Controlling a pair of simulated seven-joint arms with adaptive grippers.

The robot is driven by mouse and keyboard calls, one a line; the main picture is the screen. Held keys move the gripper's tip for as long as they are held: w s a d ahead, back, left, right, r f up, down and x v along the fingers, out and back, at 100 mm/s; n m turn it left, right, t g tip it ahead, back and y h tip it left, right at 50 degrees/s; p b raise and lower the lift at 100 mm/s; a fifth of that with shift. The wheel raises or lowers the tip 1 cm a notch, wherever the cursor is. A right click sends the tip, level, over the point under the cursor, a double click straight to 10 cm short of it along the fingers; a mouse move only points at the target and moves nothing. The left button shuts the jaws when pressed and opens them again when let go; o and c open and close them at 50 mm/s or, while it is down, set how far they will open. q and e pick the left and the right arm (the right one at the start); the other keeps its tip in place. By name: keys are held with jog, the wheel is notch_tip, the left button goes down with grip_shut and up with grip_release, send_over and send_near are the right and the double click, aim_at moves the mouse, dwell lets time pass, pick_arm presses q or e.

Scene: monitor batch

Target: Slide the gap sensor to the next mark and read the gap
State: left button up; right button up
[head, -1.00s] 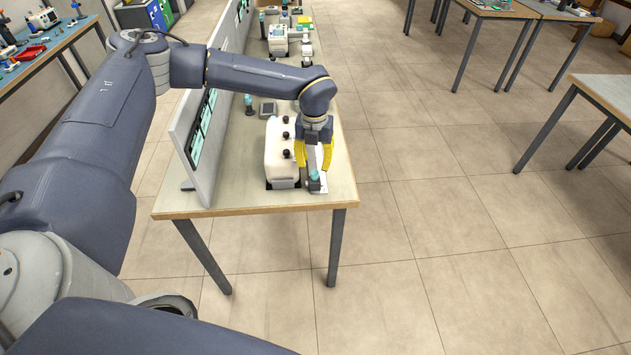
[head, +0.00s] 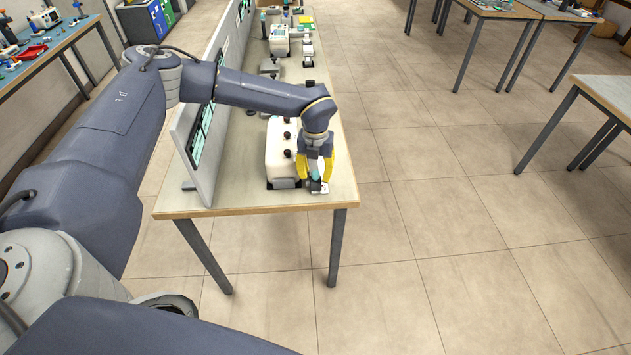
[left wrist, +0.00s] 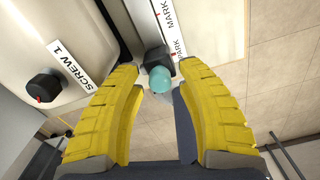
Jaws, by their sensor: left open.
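The gap sensor, a black block with a rounded teal knob (left wrist: 161,79), sits on a pale rail (left wrist: 172,22) lettered MARK, with red ticks. My left gripper (left wrist: 160,92) is open, its yellow fingers on either side of the knob with visible space between. In the head view the left gripper (head: 315,178) is low over the near end of the bench, and the sensor (head: 314,186) is partly hidden by it. The white machine (head: 280,155) stands just left of the rail. A black knob (left wrist: 42,88) labelled SCREW 1 is on it. No gap reading is legible. My right gripper is out of view.
A grey upright panel with teal screens (head: 200,135) runs along the bench's left side. More devices (head: 279,42) stand farther back. The bench's front edge (head: 255,212) is close to the gripper. Open tiled floor lies to the right.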

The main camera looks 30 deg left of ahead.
pick_arm(q)
grip_shut()
jog(key=shift+w, duration=0.1)
jog(key=shift+w+a, duration=1.1)
jog(key=shift+w, duration=0.75)
jog(key=shift+w+a, duration=1.1)
jog(key=shift+w, duration=0.7)
jog(key=shift+w+a, duration=1.1)
jog(key=shift+w, duration=0.75)
jog(key=shift+w+a, duration=0.2)
jog(key=shift+w, duration=0.2)
jog(key=shift+c, duration=0.7)
grip_release()
